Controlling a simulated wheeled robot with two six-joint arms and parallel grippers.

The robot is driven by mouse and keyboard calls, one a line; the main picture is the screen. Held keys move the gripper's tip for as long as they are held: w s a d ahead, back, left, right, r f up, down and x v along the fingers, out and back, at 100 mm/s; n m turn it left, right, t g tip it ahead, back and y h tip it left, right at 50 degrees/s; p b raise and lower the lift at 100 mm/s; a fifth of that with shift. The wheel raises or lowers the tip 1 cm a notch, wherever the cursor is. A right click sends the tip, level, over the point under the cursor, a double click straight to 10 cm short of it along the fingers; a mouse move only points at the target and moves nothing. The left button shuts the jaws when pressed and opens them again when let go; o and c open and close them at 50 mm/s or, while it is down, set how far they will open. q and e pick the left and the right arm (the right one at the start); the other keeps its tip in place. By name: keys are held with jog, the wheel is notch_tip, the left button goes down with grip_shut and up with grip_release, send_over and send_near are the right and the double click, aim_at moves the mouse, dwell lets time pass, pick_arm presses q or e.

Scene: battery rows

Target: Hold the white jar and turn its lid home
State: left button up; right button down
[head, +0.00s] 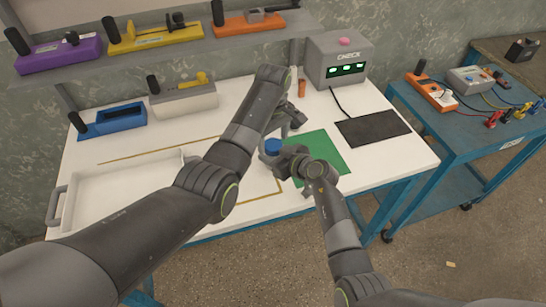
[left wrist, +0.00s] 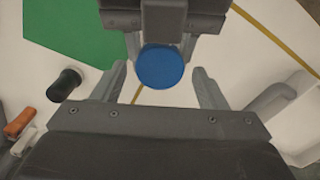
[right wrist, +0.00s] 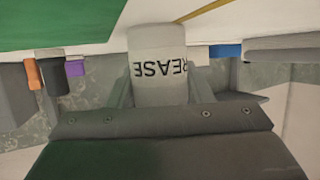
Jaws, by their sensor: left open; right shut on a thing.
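The white jar (right wrist: 158,65), marked with black lettering that reads in part "REASE", is between the fingers of my right gripper (right wrist: 160,88), which is shut on it. In the head view my right gripper (head: 280,162) holds it near the left edge of the green mat. The blue lid (head: 273,146) sits at the jar's top; whether it is fully seated cannot be told. In the left wrist view the lid (left wrist: 160,67) lies between the spread fingers of my left gripper (left wrist: 160,80), with gaps on both sides. The jar's body is hidden there.
The green mat (head: 322,150) and a black pad (head: 372,128) lie on the white table. A grey CHECK box (head: 338,62) stands behind. A white tray (head: 122,190) is at left, and a blue holder (head: 113,120) and a grey holder (head: 183,100) stand at the back.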

pick_arm(q)
jog(key=shift+f, duration=0.8)
jog(key=shift+c, duration=0.3)
jog(key=c, duration=0.9)
jog(key=shift+m, duration=1.7)
jog(key=shift+c, duration=0.2)
jog(key=o, duration=1.1)
jog(key=shift+r, duration=2.3)
